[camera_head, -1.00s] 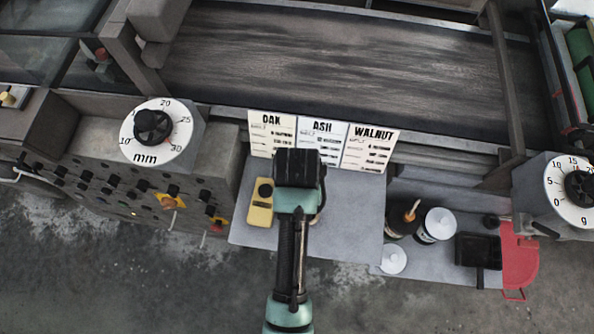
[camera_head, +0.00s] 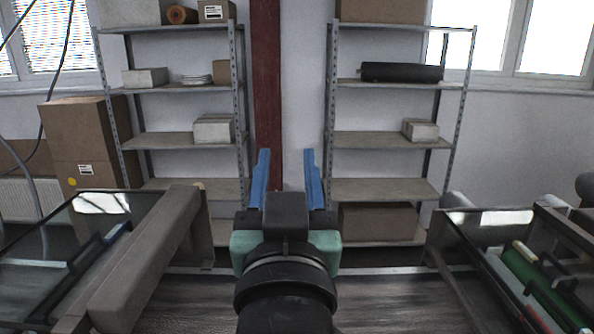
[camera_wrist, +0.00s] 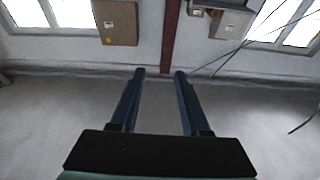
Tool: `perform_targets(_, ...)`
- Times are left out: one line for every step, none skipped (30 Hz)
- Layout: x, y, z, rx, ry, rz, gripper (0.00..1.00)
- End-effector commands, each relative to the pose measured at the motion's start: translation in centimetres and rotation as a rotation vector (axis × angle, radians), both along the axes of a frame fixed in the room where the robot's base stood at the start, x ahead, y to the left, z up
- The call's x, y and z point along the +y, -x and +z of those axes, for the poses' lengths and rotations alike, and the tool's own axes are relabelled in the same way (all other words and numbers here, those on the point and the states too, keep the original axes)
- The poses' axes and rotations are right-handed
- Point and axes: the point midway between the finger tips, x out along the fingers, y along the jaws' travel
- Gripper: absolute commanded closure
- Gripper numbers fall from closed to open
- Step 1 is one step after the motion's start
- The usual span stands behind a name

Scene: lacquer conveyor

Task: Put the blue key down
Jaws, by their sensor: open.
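My gripper (camera_head: 288,168) is raised in the middle of the head view, its two blue fingers spread apart and pointing away from me. Between the fingers I see only the background, so it holds nothing. In the wrist view the same open fingers (camera_wrist: 159,73) reach out with an empty gap between them. I do not see the blue key in either current view.
Two metal shelf racks (camera_head: 385,138) with boxes stand by the back wall, either side of a dark red post (camera_head: 266,70). Glass-topped machine parts flank the dark conveyor belt (camera_head: 390,305) below. Large cardboard boxes (camera_head: 83,130) stand at left.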

Motion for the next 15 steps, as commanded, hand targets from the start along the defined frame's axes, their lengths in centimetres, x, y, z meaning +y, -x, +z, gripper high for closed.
perform_targets(-0.3,1.9,4.1,-0.131,0.002,-0.007,0.54)
perform_targets(-0.5,3.1,6.2,-0.200,0.003,-0.011,0.54)
perform_targets(-0.6,4.7,8.6,-0.286,0.005,-0.015,0.54)
perform_targets(-0.7,5.8,10.1,-0.341,0.006,-0.019,0.54)
perform_targets(-0.8,6.9,11.4,-0.391,0.007,-0.022,0.54)
perform_targets(-0.9,8.1,12.7,-0.446,0.008,-0.025,0.54)
perform_targets(-1.0,8.9,13.6,-0.480,0.009,-0.027,0.54)
perform_targets(-1.0,9.5,14.2,-0.508,0.010,-0.029,0.54)
perform_targets(-1.1,10.2,14.8,-0.534,0.011,-0.031,0.54)
perform_targets(-1.1,10.5,15.1,-0.550,0.012,-0.033,0.54)
perform_targets(-1.1,10.8,15.3,-0.560,0.012,-0.033,0.54)
perform_targets(-1.1,11.0,15.5,-0.567,0.012,-0.033,0.54)
perform_targets(-1.1,11.0,15.5,-0.569,0.012,-0.033,0.54)
perform_targets(-1.1,11.0,15.5,-0.569,0.012,-0.033,0.54)
perform_targets(-1.1,11.0,15.5,-0.568,0.012,-0.033,0.54)
